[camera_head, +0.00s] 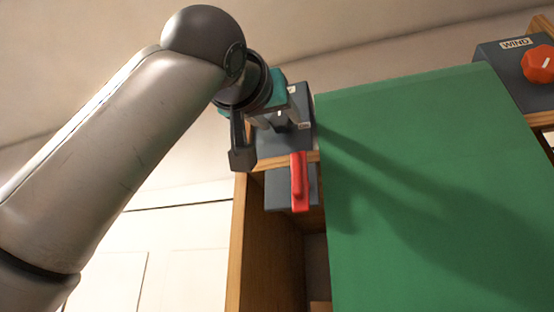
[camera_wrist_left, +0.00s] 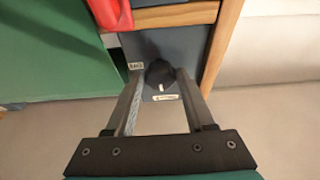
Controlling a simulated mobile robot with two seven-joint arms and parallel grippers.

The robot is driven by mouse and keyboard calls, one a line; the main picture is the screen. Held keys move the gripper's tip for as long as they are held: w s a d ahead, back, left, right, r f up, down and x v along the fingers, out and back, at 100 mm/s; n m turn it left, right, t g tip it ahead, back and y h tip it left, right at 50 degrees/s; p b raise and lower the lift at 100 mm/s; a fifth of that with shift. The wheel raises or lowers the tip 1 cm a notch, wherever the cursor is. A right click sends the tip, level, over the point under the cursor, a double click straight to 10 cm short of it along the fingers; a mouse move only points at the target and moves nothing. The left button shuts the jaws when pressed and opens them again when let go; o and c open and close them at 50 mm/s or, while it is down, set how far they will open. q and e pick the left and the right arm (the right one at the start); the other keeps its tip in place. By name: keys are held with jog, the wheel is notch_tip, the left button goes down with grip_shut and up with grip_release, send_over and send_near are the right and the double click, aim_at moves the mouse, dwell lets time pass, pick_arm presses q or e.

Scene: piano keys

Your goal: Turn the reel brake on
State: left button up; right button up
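A black knob with a white mark (camera_wrist_left: 160,77) sits on a dark grey panel (camera_wrist_left: 165,45), with small labels beside it that are too small to read surely. In the head view the same panel (camera_head: 290,143) is partly hidden behind my left gripper (camera_head: 265,132). In the left wrist view the fingers (camera_wrist_left: 160,80) are apart, one on each side of the knob; I cannot tell if they touch it. A red lever (camera_head: 299,182) hangs on a grey plate just below the panel and also shows in the left wrist view (camera_wrist_left: 108,12). My right gripper is out of view.
A large green sheet (camera_head: 430,180) fills the right side, close beside the panel and red lever. A red knob (camera_head: 538,63) on a grey box labelled WIND (camera_head: 516,43) is at the far right. A wooden frame (camera_head: 237,240) stands below the panel.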

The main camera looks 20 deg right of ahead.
pick_arm(q)
grip_shut()
